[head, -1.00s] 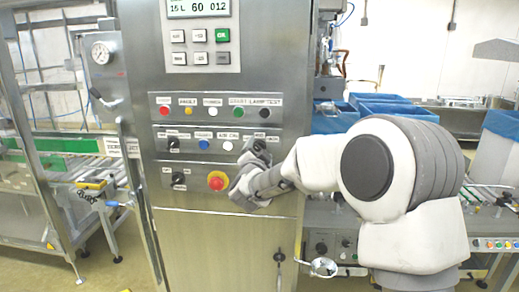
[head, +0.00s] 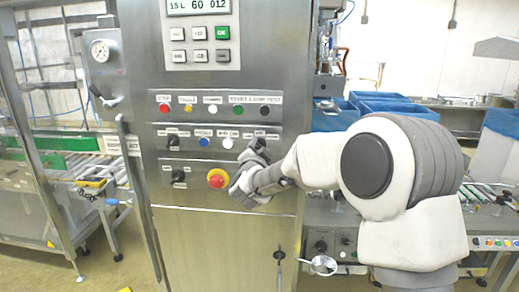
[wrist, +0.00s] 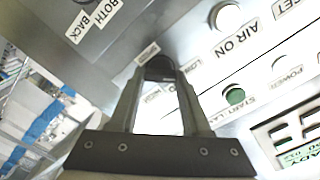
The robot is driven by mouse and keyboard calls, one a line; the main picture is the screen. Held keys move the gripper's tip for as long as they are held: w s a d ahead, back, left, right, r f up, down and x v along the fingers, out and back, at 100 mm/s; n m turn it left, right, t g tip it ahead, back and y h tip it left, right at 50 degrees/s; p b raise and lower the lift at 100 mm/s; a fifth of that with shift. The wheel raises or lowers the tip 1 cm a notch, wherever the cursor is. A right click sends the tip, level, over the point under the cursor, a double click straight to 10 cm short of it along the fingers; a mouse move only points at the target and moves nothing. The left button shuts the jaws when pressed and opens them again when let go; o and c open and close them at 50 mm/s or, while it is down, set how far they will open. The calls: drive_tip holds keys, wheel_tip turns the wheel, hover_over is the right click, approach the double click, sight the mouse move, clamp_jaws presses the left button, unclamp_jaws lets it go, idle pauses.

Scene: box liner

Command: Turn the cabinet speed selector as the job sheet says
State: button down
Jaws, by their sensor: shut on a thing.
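The steel control cabinet (head: 225,225) fills the middle of the head view. My gripper (wrist: 160,76) is shut on a dark selector knob (wrist: 159,66) in the wrist view. In the head view my gripper (head: 255,150) is at the right end of the panel's second row and covers most of that knob. Two other black selectors, an upper one (head: 173,140) and a lower one (head: 178,176), are at the panel's left. I cannot make out a job sheet.
A red emergency stop (head: 217,178) on a yellow base is close to my wrist. A white AIR ON button (wrist: 228,17) and a green start button (wrist: 234,95) are near the fingers. A display (head: 199,7) and keypad are above. A conveyor (head: 95,170) stands left.

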drive_tip(key=shift+f, duration=0.15)
drive_tip(key=shift+m+b, duration=4.3)
drive_tip(key=shift+b, duration=1.5)
drive_tip(key=shift+c, duration=1.8)
unclamp_jaws()
